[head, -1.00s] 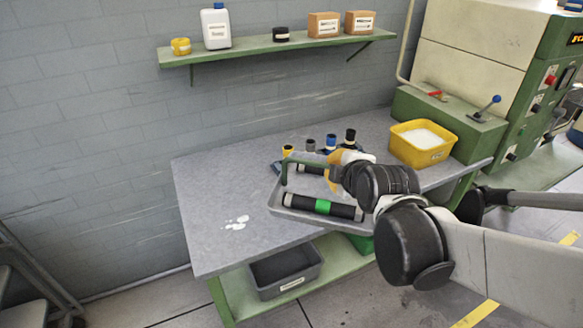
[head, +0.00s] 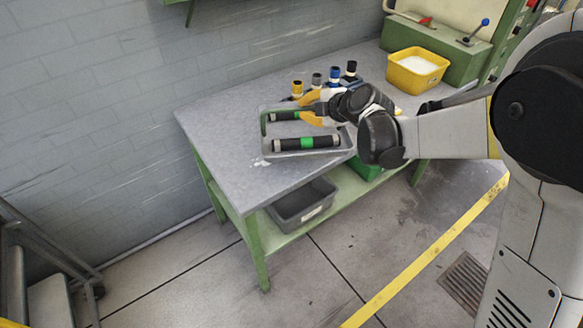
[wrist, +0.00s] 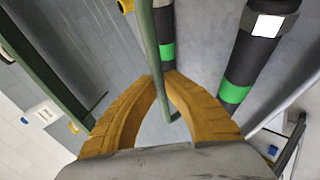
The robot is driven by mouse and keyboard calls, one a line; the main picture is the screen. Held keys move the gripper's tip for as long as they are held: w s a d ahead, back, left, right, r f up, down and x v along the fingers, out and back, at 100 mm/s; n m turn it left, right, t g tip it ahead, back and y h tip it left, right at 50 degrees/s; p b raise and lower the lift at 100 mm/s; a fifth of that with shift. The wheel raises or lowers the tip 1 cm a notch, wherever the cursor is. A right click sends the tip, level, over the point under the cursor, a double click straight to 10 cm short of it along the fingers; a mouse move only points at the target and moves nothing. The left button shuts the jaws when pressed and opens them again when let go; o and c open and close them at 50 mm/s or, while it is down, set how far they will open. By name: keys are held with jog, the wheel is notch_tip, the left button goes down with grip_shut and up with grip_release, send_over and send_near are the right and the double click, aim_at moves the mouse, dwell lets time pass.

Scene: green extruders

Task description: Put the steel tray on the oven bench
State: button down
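The steel tray (head: 318,152) is a shallow grey tray with a green bar handle (head: 263,122). Two black cylinders with green bands lie in it, a near one (head: 307,142) and a far one (head: 285,116) partly hidden by my gripper. The tray is over the grey-topped workbench (head: 215,130), near white spots on its top; I cannot tell whether it touches the bench. My gripper (head: 302,106) reaches in from the right. In the wrist view its orange fingers (wrist: 160,82) close around the green handle (wrist: 151,45). I cannot identify an oven bench in view.
Several small coloured-cap bottles (head: 333,76) stand behind the tray. A yellow bin (head: 415,72) with white contents is at the back right. A grey bin (head: 300,208) sits on the lower shelf.

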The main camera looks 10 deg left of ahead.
aim_at(286, 151)
jog(key=s+f+b, duration=0.1)
jog(key=s+f, duration=0.1)
jog(key=s, duration=0.1)
jog(key=s+a+f+b, duration=0.1)
jog(key=s+f, duration=0.1)
jog(key=s, duration=0.2)
jog(key=s+f+b, duration=0.2)
jog(key=s, duration=0.2)
jog(key=shift+a+f, duration=0.3)
jog(key=shift+a, duration=0.05)
jog(key=shift+f+b, duration=0.95)
jog(key=shift+f, duration=1.05)
jog(key=shift+s, duration=0.1)
jog(key=shift+f, duration=0.2)
jog(key=c, duration=1.6)
grip_release()
jog(key=shift+r, duration=0.15)
jog(key=shift+d+r, duration=0.1)
jog(key=shift+r, duration=0.15)
jog(key=p+v, duration=0.4)
jog(key=v, duration=0.7)
jog(key=shift+s+d+r, duration=0.15)
jog(key=shift+s+d, duration=0.1)
